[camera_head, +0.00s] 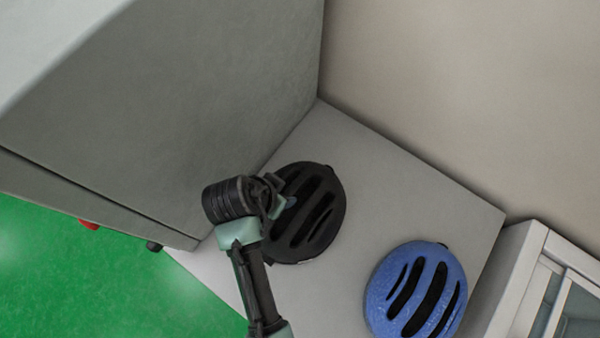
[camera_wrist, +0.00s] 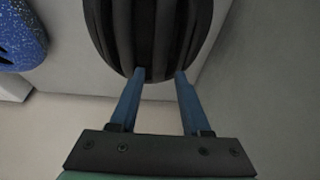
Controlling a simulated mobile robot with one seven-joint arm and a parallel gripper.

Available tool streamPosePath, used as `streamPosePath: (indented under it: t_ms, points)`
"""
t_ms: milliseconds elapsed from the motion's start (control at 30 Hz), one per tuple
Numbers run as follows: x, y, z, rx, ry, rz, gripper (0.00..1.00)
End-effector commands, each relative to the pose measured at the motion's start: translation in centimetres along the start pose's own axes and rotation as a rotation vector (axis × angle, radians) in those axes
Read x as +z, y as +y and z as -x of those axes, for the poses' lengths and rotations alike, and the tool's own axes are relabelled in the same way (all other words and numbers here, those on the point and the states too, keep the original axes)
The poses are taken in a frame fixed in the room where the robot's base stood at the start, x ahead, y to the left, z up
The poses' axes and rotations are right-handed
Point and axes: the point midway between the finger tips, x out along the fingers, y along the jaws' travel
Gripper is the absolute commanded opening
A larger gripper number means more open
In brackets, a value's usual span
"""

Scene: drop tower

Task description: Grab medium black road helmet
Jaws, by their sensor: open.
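The black helmet (camera_head: 318,217) with long vents sits on the light grey surface, beside the tall grey cabinet. My gripper (camera_head: 290,202) is over its left side in the head view and hides part of it. In the wrist view the helmet (camera_wrist: 150,35) fills the top middle. My gripper (camera_wrist: 160,75) is open there, its two blue fingers apart with their tips at the helmet's near edge. I cannot tell whether the tips touch the shell.
A blue helmet (camera_head: 416,290) lies to the right on the same grey surface (camera_head: 400,190). The tall grey cabinet (camera_head: 200,100) rises close on the left, and a wall (camera_head: 460,80) stands behind. A white glass-fronted cabinet (camera_head: 545,280) is at the right. Green floor (camera_head: 80,270) shows at lower left.

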Motion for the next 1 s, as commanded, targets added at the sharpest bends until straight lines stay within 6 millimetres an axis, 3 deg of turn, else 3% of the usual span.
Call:
streamPosePath:
  t_ms: [233,600,867,900,1000]
  points:
    - [-0.2,0.0,-1.4,0.001,-0.001,-0.001,0.47]
    - [-0.5,0.1,-5.5,-0.001,-0.001,0.000,0.47]
    - [-0.5,0.0,-5.7,-0.002,0.000,-0.001,0.47]
    - [-0.5,0.0,-5.7,-0.002,0.000,-0.001,0.46]
    - [-0.5,0.0,-5.7,-0.002,0.000,-0.001,0.28]
